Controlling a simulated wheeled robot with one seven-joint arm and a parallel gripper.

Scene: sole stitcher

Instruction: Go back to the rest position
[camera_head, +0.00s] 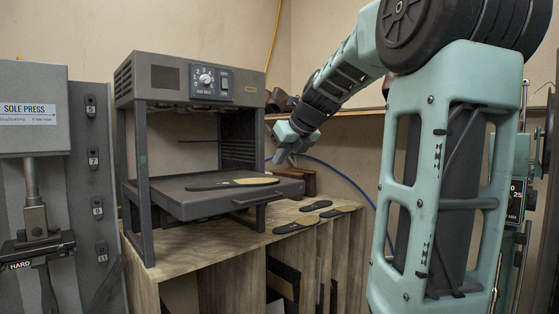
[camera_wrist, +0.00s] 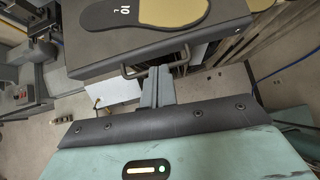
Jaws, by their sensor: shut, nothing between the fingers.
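My gripper (camera_head: 278,160) hangs at the end of my arm, just right of the grey heater unit, near its pull-out tray (camera_head: 232,197). In the wrist view my gripper (camera_wrist: 157,74) shows its fingers together, with nothing held. It points toward the tray's front handle (camera_wrist: 156,63); whether it touches the handle I cannot tell. A black and tan sole (camera_head: 232,184) lies flat on the tray. The sole also shows in the wrist view (camera_wrist: 178,12), marked with a 10.
The heater unit (camera_head: 192,77) stands on a wooden bench (camera_head: 178,268). Several more soles (camera_head: 296,226) lie on the bench to the right of the unit. The sole press (camera_head: 36,110) stands at the left.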

